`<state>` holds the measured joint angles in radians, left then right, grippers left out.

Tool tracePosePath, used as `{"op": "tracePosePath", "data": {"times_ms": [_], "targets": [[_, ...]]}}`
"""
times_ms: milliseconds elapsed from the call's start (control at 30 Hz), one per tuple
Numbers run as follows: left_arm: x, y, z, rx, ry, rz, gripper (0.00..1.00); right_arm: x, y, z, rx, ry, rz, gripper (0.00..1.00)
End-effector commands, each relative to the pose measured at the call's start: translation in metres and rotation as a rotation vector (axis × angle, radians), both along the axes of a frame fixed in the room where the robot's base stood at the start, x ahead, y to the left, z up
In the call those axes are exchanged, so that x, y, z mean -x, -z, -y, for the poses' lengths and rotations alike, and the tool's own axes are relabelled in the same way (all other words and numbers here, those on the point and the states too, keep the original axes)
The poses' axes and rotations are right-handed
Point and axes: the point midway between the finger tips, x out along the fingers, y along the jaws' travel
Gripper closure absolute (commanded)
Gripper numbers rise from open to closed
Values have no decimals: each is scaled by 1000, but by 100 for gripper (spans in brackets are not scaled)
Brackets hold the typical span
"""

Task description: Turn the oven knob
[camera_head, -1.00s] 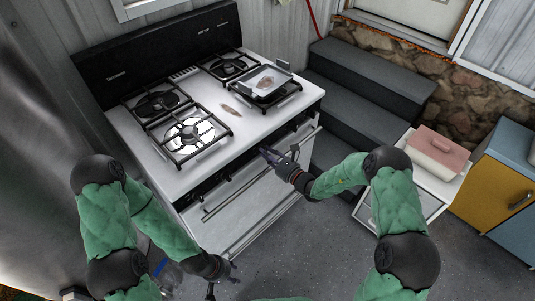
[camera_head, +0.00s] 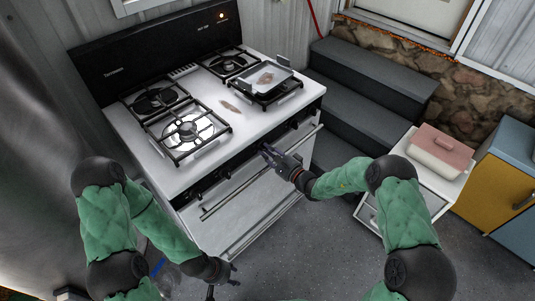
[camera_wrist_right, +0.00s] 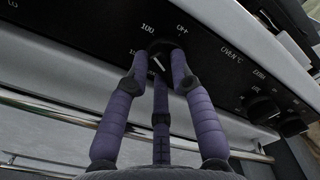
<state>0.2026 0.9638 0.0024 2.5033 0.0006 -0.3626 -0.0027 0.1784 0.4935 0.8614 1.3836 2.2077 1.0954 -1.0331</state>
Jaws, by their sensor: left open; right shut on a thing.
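The white stove (camera_head: 190,165) has a black front strip with dark knobs. In the wrist view, the oven knob (camera_wrist_right: 157,58) sits by the "OFF", "100" and "OVEN °C" markings. My right gripper (camera_head: 268,152) is at the front strip, and in the wrist view its purple fingers (camera_wrist_right: 160,66) are shut around the oven knob, partly hiding it. A small orange light (camera_head: 221,16) glows on the stove's black back panel. My left gripper (camera_head: 225,277) is open and empty, low over the floor in front of the stove.
The oven door handle (camera_head: 240,190) runs just below the knobs. Two more knobs (camera_wrist_right: 262,110) stand to the right in the wrist view. Dark steps (camera_head: 365,85) and a white cabinet (camera_head: 445,185) stand to the right.

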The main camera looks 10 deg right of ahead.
Motion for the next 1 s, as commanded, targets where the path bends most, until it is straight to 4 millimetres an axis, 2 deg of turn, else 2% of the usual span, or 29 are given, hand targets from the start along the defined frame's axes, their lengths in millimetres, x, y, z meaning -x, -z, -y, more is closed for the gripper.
{"op": "tracePosePath", "data": {"times_ms": [600, 1000], "targets": [[0, 41, 0, 0, 0, 0, 57, -1, 7, 2, 456, 0, 363, 100], [0, 63, 0, 0, 0, 0, 57, -2, 7, 3, 690, -2, 548, 100]]}}
